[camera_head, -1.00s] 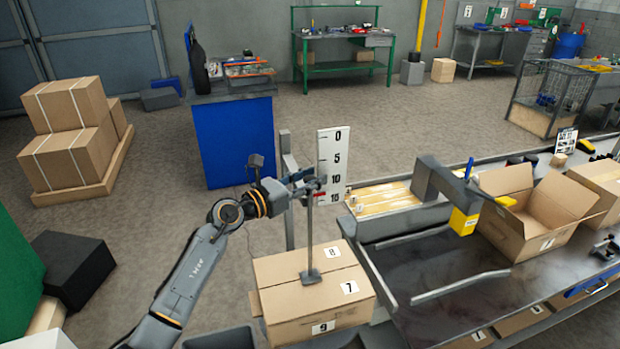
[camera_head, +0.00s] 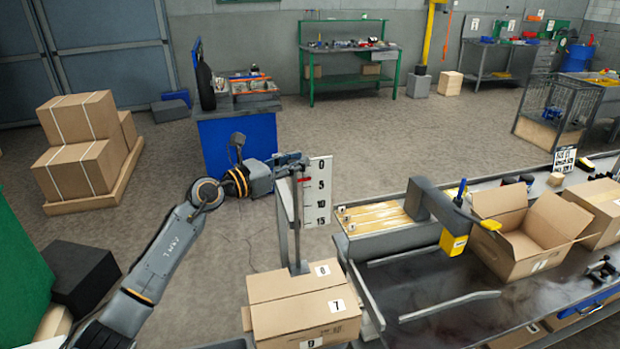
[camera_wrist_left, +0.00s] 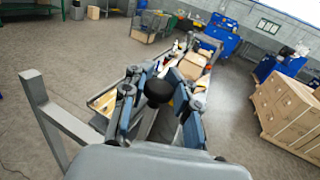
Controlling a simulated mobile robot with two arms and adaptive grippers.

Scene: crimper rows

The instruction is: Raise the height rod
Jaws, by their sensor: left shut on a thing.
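The height rod (camera_head: 296,225) is a thin grey upright bar with a flat foot (camera_head: 298,268) at its lower end. The foot appears raised off the cardboard box (camera_head: 290,312) below. The white scale board (camera_head: 319,205) stands behind the rod, marked 0, 5, 10 and 15 downward. A red pointer (camera_head: 305,170) sits near the 0 mark. My left gripper (camera_head: 294,165) is shut at the rod's top end. The left wrist view shows a black round knob (camera_wrist_left: 158,90) between its fingers. My right gripper is in neither view.
A grey post (camera_head: 284,215) stands just left of the scale board. The conveyor bench (camera_head: 440,290) to the right carries an open carton (camera_head: 520,240) and a grey arm-like fixture with a yellow head (camera_head: 452,242). Open floor (camera_head: 350,130) lies behind.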

